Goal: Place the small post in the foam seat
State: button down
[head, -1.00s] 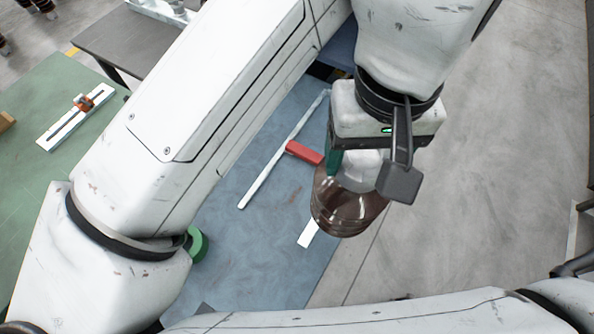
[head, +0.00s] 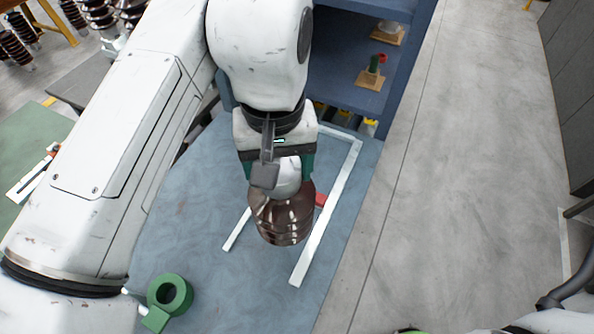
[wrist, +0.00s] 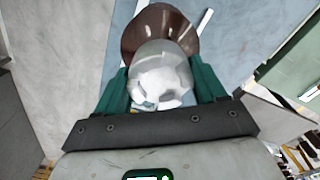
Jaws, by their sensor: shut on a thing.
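My gripper (head: 279,172) is shut on a post with a glossy brown ribbed body (head: 283,217) and a pale, rounded top. The green fingers grip the pale top from both sides, and the brown body hangs below, above the blue table. In the wrist view the post (wrist: 145,25) sits between the fingers (wrist: 162,82), with its brown skirt at the far end. I cannot make out a foam seat for certain; two tan pads (head: 369,81) on the blue shelf each have something on them. The table directly beneath the post is hidden.
White strips (head: 335,205) form an angular outline on the blue table (head: 205,215), with a red piece (head: 320,199) beside the post. A green ring-shaped item (head: 168,294) lies at the near left. A blue shelf unit (head: 345,60) stands behind. Grey floor is clear at right.

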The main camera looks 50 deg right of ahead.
jog(key=shift+w+a+f+b, duration=0.15)
jog(key=shift+w+f+b, duration=1.05)
jog(key=shift+w+f, duration=0.15)
jog(key=shift+f, duration=0.1)
jog(key=shift+w+f+b, duration=0.3)
jog(key=shift+f+b, duration=0.2)
jog(key=shift+b, duration=0.05)
notch_tip(320, 180, down, 3)
jog(key=b, duration=0.3)
jog(key=shift+r, duration=0.1)
jog(key=shift+c, duration=0.5)
grip_release()
jog(key=shift+f, duration=0.2)
